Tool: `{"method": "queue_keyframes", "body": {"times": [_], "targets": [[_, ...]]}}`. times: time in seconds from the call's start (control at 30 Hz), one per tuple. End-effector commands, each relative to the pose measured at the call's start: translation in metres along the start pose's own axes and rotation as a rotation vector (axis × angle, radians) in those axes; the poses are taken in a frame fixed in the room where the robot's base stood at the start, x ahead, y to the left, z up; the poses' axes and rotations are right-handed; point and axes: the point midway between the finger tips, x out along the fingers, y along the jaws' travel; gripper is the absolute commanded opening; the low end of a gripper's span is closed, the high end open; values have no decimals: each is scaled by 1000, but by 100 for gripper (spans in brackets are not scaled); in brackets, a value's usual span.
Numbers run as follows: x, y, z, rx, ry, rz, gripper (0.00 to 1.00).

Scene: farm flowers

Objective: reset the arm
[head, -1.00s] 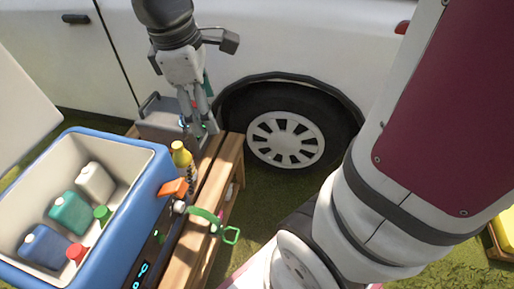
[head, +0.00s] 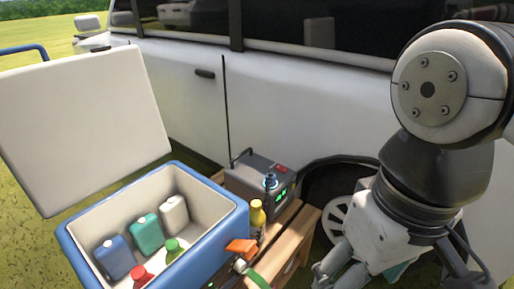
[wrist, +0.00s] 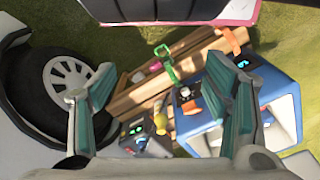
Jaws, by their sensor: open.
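My gripper (head: 342,272) hangs in front of the car's rear wheel, at the lower right of the head view. In the wrist view my gripper (wrist: 165,85) has its two fingers wide apart with nothing between them in its grasp. Below and beyond the fingers lie the wooden bench (wrist: 150,92), a green strap (wrist: 165,62) and a yellow bottle (wrist: 160,122). My gripper looks clear of all of them.
An open blue cooler (head: 85,238) holding several small jugs stands at the left, its lid (head: 80,130) raised. A grey device (head: 262,185) and a yellow bottle (head: 256,217) are on the bench (head: 300,235). The white car (head: 290,110) fills the background.

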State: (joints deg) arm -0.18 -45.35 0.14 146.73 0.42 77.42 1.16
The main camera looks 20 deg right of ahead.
Motion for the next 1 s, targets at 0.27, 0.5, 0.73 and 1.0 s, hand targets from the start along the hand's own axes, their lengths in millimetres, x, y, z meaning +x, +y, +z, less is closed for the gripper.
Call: {"method": "queue_keyframes", "body": {"times": [0.27,0.5,0.73,1.0], "targets": [[0,0,0,-1,1,1,70],[0,0,0,-2,1,1,70],[-23,0,-5,-2,21,1,70],[-69,1,-13,-4,72,2,70]]}}
